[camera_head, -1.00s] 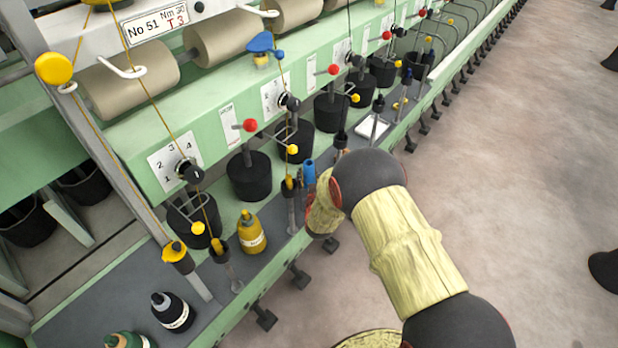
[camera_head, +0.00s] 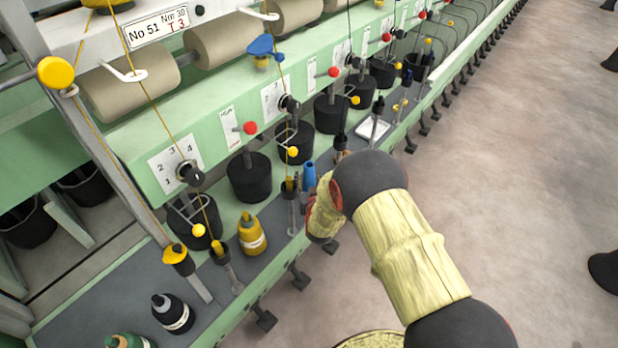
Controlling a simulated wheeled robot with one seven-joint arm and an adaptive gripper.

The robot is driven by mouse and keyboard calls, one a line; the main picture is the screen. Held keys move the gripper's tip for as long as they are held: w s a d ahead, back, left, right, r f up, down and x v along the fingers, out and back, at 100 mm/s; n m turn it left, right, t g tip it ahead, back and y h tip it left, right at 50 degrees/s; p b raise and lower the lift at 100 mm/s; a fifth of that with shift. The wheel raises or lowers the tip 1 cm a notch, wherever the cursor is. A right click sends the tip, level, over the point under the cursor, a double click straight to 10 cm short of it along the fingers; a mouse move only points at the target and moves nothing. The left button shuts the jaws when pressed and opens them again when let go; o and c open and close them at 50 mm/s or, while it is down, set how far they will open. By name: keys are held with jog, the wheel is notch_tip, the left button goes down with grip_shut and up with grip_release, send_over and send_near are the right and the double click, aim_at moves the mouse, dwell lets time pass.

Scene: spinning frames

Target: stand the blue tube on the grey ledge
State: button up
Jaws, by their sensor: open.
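The blue tube (camera_head: 309,178) is beside the machine's front, just left of my forearm's end. It looks nearly upright with a narrower top. Its lower end is hard to make out, so I cannot tell whether it rests on the ledge. The grey ledge (camera_head: 95,295) runs along the front of the green machine, and bottles stand on its near part. My gripper is hidden behind my own arm, so its fingers and any contact with the tube do not show.
A yellow bottle (camera_head: 251,234), a black bottle (camera_head: 172,313) and a green bottle (camera_head: 128,341) stand on the near ledge. Metal posts (camera_head: 291,212) with yellow tops rise near the tube. A white tray (camera_head: 373,129) lies farther along. The floor at right is mostly open.

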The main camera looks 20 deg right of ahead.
jog(key=p+v, duration=0.2)
jog(key=v, duration=0.9)
jog(key=shift+p, duration=0.35)
